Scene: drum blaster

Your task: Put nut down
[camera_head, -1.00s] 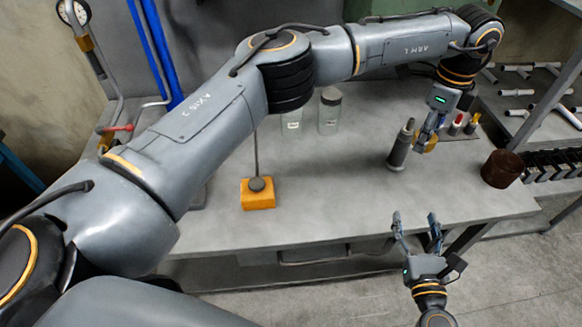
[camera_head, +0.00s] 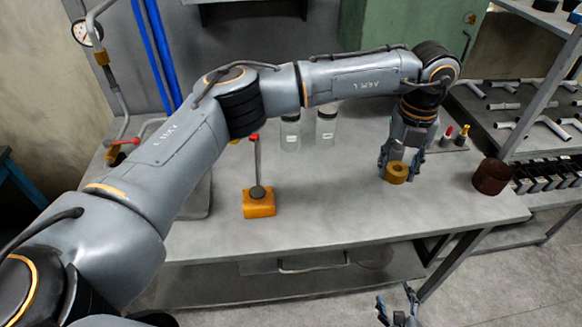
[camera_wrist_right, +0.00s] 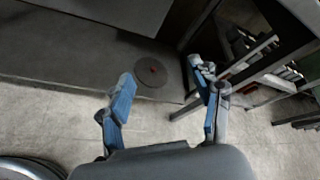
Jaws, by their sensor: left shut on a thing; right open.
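The nut (camera_head: 396,174), a brass-coloured ring, is between the fingertips of my left gripper (camera_head: 402,165) at the right part of the grey workbench (camera_head: 330,215). The left gripper points down and is shut on the nut. The nut is at or just above the bench top; I cannot tell if it touches. My right gripper (camera_head: 398,300) is below and in front of the bench, cut by the bottom edge of the head view. In the right wrist view the right gripper (camera_wrist_right: 162,95) is open and empty, with its blue-padded fingers apart.
A brown cylinder (camera_head: 491,177) stands right of the nut near the bench edge. Two jars (camera_head: 326,124) and an orange block with a rod (camera_head: 259,203) are to the left. The bench middle is clear.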

